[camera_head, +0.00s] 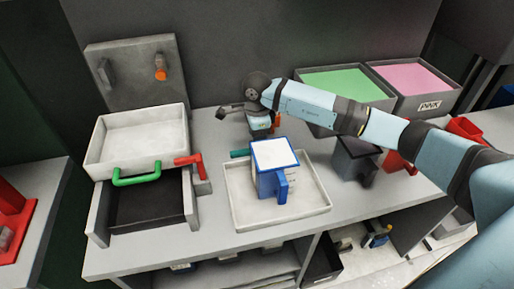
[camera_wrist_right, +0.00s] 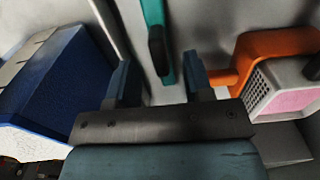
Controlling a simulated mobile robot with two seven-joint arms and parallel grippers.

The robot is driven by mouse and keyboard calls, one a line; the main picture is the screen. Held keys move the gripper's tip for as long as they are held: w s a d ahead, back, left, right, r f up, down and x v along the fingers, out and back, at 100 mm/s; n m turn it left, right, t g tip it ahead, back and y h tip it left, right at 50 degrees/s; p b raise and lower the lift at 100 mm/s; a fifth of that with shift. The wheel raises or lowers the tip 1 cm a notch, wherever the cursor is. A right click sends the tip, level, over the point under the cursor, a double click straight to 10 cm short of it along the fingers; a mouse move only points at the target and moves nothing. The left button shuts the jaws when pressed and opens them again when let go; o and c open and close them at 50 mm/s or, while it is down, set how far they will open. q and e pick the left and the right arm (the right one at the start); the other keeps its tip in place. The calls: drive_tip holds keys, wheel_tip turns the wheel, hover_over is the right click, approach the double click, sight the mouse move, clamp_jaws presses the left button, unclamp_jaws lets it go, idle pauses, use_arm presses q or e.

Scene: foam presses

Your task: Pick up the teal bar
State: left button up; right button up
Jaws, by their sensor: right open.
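The teal bar (camera_head: 239,153) shows as a short piece at the back rim of the white tray, left of the blue-edged box. In the right wrist view the teal bar (camera_wrist_right: 152,14) runs down from the top edge, with a dark piece on it. My right gripper (camera_head: 259,132) is over the back of the tray, behind the blue-edged box. In the right wrist view my right gripper (camera_wrist_right: 160,78) is open, its two fingers on either side of the bar's line, with nothing gripped. The gap in depth to the bar is unclear. My left gripper is not in view.
The blue-edged box (camera_head: 274,167) stands in the white tray (camera_head: 240,212); its blue side (camera_wrist_right: 60,85) is close left of my fingers. An orange part (camera_wrist_right: 275,45) is close right. A press with a green handle (camera_head: 137,177) stands left. Green and pink bins (camera_head: 425,103) stand behind.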

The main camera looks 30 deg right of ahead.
wheel_tip(320, 180, down, 3)
drive_tip(key=shift+r, duration=0.15)
drive_tip(key=shift+c, duration=0.5)
clamp_jaws()
drive_tip(key=shift+r, duration=0.1)
